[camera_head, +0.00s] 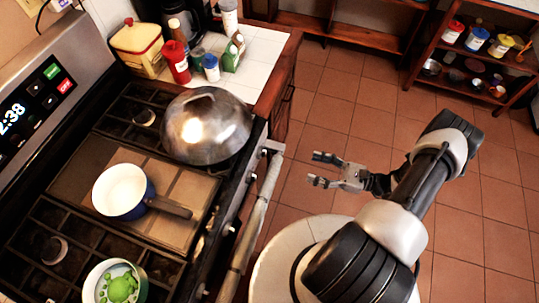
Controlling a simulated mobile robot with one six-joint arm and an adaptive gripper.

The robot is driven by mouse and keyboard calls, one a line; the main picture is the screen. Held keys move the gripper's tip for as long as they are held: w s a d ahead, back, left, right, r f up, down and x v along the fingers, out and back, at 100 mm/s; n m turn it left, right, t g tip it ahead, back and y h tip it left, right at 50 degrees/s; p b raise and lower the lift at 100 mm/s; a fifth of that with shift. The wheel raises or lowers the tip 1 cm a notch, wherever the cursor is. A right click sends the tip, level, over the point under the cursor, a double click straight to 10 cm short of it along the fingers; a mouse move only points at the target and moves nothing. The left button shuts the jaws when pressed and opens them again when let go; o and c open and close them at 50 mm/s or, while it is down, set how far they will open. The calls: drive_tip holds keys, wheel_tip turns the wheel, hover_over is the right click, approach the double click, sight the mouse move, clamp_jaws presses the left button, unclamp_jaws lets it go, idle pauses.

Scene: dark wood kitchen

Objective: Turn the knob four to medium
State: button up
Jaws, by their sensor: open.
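The stove's front control panel (233,207) runs along its right side in the head view. Several small knobs sit on it, such as one knob (251,187) near the far end and another knob (228,228) farther toward the near end. They are small and partly dark, and I cannot tell which is knob four or how any is set. My gripper (316,169) is open and empty, its two fingers pointing left toward the stove. It is to the right of the panel and the handle bar, apart from both, over the tiled floor.
The oven handle bar (256,215) stands out in front of the panel. A large metal dome lid (206,126), a blue-white saucepan (119,190) and a pot with green contents (100,287) sit on the stove. A tiled counter (262,65) holds jars. Floor is clear beyond my gripper.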

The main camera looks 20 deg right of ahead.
approach(262, 153)
drive_tip(key=f+x, duration=0.1)
drive_tip(key=x, duration=0.7)
drive_tip(key=shift+w+t+b, duration=0.2)
drive_tip(key=shift+t+b, duration=0.1)
drive_tip(key=shift+b, duration=0.05)
drive_tip(key=shift+d, duration=0.1)
drive_tip(key=shift+c, duration=0.4)
drive_tip(key=c, duration=1)
